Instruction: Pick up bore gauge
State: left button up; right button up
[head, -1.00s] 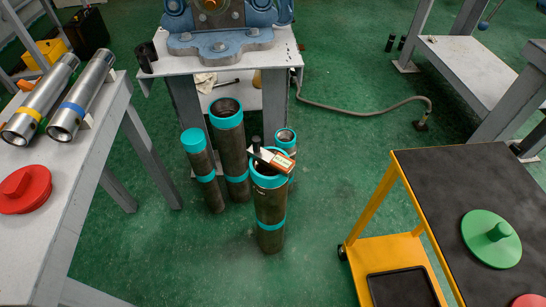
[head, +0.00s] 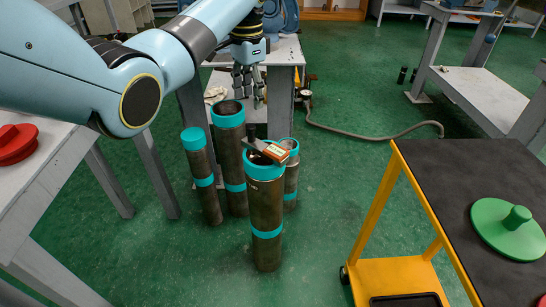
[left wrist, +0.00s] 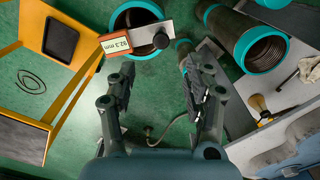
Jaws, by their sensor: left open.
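The bore gauge (head: 276,152) has an orange-red block with a white label, a silver plate and a black knob. It lies across the open teal-rimmed top of the front pipe (head: 266,205). In the left wrist view the gauge (left wrist: 143,38) shows beyond the fingertips, over the mouth of the pipe (left wrist: 120,18). My left gripper (head: 248,92) hangs fingers down, behind and above the gauge in the head view, apart from it. In the left wrist view the left gripper (left wrist: 163,78) has its fingers wide apart with nothing between them. My right gripper is not in view.
Several other teal-banded pipes, including a tall one (head: 233,165), stand close behind the front pipe. A yellow cart (head: 372,225) with a black top and green flanged disc (head: 507,228) is at right. A grey bench with a red disc (head: 14,143) is at left. Green floor is clear in front.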

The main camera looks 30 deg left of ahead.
aim_at(251, 126)
pick_arm(q)
notch_tip(251, 126, down, 5)
jog(key=shift+f+b, duration=0.1)
jog(key=shift+b, duration=0.7)
jog(key=shift+f, duration=0.25)
notch_tip(251, 126, down, 5)
jog(key=shift+s+a+r+b, duration=0.1)
jog(key=shift+a+b, duration=0.05)
jog(key=shift+b, duration=1.05)
jog(key=shift+c, duration=2.3)
grip_shut()
jog(key=shift+r, duration=0.1)
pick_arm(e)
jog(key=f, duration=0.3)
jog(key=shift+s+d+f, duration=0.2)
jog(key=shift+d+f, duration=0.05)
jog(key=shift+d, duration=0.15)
